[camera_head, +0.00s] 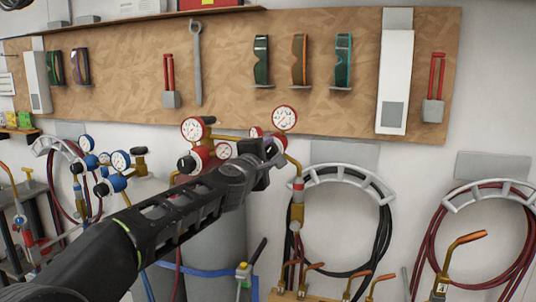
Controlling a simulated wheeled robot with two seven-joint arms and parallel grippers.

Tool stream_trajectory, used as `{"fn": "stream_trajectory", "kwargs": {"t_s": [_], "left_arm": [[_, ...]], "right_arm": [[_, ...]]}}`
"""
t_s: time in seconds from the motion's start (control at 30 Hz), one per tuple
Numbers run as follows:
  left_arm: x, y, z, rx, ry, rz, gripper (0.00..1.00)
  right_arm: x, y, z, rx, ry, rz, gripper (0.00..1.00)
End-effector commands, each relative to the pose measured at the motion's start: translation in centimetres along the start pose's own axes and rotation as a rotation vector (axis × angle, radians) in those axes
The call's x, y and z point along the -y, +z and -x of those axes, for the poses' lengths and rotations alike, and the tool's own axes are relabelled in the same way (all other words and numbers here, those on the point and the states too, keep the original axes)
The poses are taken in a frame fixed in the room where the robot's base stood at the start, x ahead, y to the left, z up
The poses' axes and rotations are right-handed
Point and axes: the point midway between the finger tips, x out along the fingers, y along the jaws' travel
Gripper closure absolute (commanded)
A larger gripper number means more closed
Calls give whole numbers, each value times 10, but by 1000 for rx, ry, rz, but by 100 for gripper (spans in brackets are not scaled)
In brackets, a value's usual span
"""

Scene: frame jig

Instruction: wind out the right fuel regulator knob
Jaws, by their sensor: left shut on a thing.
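Two red fuel regulators with white-faced gauges stand in the middle of the view. The left one (200,154) shows a dark knob (187,163) at its front. The right one is mostly hidden behind my arm and hand; its gauge (284,118) shows above my gripper. My left gripper (270,151) reaches in from the lower left and is shut at the front of the right regulator, on its knob, which the gripper covers. I cannot see how far the knob is turned. My right gripper is not in view.
Blue regulators with gauges (120,160) stand to the left. Grey cylinders (217,245) are below. Coiled hoses hang on wall racks (340,180) at the right, with torches (455,250) below. A wooden tool board (225,75) is behind.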

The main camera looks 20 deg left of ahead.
Motion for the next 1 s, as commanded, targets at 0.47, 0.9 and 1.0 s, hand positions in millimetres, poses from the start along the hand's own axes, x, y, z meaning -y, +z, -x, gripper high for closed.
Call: {"fn": "stream_trajectory", "kwargs": {"t_s": [0.47,0.9,1.0], "left_arm": [[2,0,0,0,-2,369,100],[2,0,0,-1,-3,455,100],[2,0,0,-1,-3,454,100]], "right_arm": [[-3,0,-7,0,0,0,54],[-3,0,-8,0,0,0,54],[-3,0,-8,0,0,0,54]]}}
